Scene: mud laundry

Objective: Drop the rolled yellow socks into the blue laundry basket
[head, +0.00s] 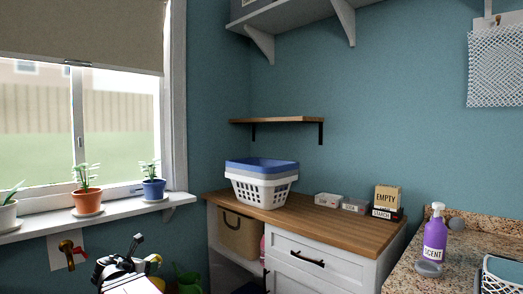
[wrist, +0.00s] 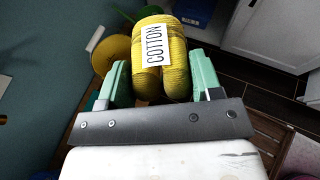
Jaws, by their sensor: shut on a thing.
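The rolled yellow socks (wrist: 174,75) have ribbed sides and a white "COTTON" label. They sit between the green fingers of my gripper (wrist: 163,85), which is shut on them. In the head view my gripper (head: 122,264) is at the lower left, below the window and well left of the counter; the socks are not clear there. A blue laundry basket (head: 262,165) is stacked in a white basket (head: 262,188) on the wooden counter. Its inside is hardly visible. Another dark blue thing (wrist: 195,12) shows at the top of the wrist view, low by the white cabinet.
Small boxes (head: 328,200) stand right of the baskets, with a shelf (head: 277,120) above. Potted plants (head: 87,200) line the windowsill. A brass tap (head: 70,252) is near my gripper. A round yellow thing (wrist: 112,52) lies beyond the left finger. A purple bottle (head: 435,238) stands at right.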

